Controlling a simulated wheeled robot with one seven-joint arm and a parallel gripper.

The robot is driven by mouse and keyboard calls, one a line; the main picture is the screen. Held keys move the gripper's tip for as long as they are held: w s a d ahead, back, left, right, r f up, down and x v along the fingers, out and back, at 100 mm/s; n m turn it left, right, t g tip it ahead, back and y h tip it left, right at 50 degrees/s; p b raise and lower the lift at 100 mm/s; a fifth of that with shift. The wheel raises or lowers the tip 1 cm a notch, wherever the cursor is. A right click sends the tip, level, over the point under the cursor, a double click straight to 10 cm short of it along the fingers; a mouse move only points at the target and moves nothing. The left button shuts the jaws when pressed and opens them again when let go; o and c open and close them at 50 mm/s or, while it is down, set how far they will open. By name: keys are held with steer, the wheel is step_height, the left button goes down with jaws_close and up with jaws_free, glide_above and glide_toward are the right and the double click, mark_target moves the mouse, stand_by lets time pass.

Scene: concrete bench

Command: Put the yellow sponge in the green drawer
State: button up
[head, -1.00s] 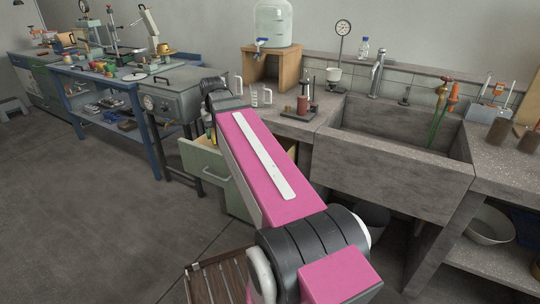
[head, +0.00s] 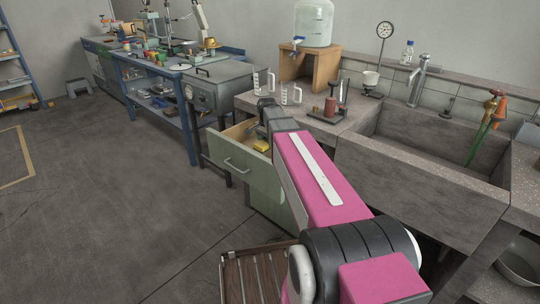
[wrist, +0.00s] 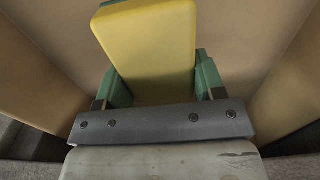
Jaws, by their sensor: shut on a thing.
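The yellow sponge (wrist: 148,40) is between the green fingers of my gripper (wrist: 163,82) in the wrist view. My gripper is shut on it. Tan drawer walls and floor surround the sponge and fingers, so they are over or within the drawer. The green drawer (head: 243,172) stands pulled open under the bench in the head view, and a bit of the yellow sponge (head: 261,146) shows at its opening, beside my dark wrist. My arm hides the drawer's right part. I cannot tell whether the sponge touches the drawer floor.
A stone sink (head: 420,150) is to the right of the drawer. A grey metal box (head: 215,88) is to the left. A slatted wooden thing (head: 250,272) lies low in front.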

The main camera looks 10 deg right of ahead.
mark_target(267, 155)
steer(key=shift+f, duration=3.55)
steer(key=shift+f, duration=0.15)
steer(key=o, duration=1)
steer(key=shift+c, duration=0.2)
step_height(267, 155, up, 12)
steer(key=shift+r, duration=0.15)
